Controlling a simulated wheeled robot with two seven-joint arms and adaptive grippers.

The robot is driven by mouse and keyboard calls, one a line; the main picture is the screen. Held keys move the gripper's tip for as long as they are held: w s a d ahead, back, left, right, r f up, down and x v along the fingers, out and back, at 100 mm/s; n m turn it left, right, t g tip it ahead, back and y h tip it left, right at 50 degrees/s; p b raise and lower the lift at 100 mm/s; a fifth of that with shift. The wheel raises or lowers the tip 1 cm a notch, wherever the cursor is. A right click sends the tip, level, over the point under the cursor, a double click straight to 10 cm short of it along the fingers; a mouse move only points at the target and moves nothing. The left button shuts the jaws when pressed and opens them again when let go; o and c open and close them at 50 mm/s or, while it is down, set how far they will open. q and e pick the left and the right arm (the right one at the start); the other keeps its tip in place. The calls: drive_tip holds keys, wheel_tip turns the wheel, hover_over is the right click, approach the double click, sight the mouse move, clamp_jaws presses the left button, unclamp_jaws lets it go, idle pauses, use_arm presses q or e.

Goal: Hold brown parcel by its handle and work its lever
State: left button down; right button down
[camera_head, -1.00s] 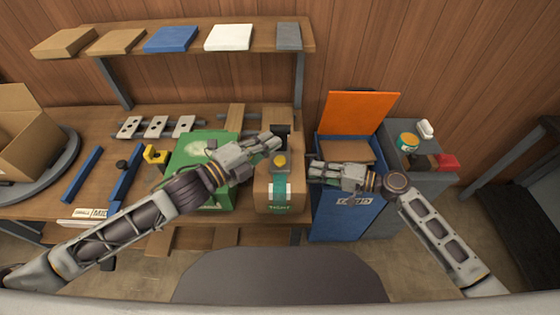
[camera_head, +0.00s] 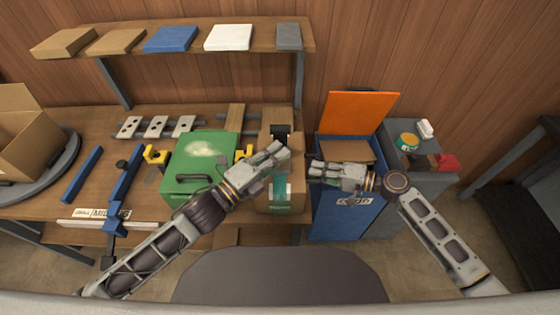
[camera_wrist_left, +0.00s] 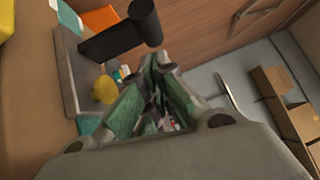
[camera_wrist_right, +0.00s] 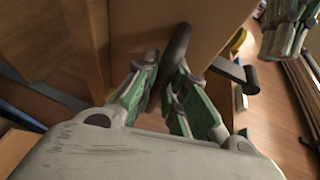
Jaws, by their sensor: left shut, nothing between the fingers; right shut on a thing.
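The brown parcel (camera_head: 290,203) stands upright at the right end of the bench, with a teal strip on its front. Its black lever (camera_head: 281,130) shows near the top, and also large in the left wrist view (camera_wrist_left: 125,35), beside a yellow knob (camera_wrist_left: 105,90). My left gripper (camera_head: 281,150) is shut and empty, in front of the parcel's upper part, apart from the lever, and hides the knob in the head view. My right gripper (camera_head: 313,170) is at the parcel's right side. In the right wrist view its fingers are shut on the dark handle (camera_wrist_right: 176,52).
A green case (camera_head: 205,150) stands close left of the parcel. A blue bin (camera_head: 340,215) with an orange lid (camera_head: 358,115) is on the right, under my right gripper. A shelf (camera_head: 190,40) with several boxes hangs behind. A grey cabinet (camera_head: 430,180) stands further right.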

use_arm(q)
drive_tip(key=shift+s+d+f, duration=0.1)
drive_tip(key=shift+s+f, duration=0.1)
drive_tip(key=shift+f, duration=0.05)
use_arm(e)
drive_tip(key=shift+f, duration=0.15)
use_arm(q)
drive_tip(key=shift+s+f, duration=0.1)
drive_tip(key=shift+s, duration=0.45)
use_arm(e)
drive_tip(key=c, duration=1.4)
unclamp_jaws()
drive_tip(key=shift+d, duration=0.1)
drive_tip(key=shift+v, duration=5.95)
use_arm(q)
drive_tip(key=shift+s, duration=0.15)
use_arm(e)
drive_tip(key=shift+s, duration=0.15)
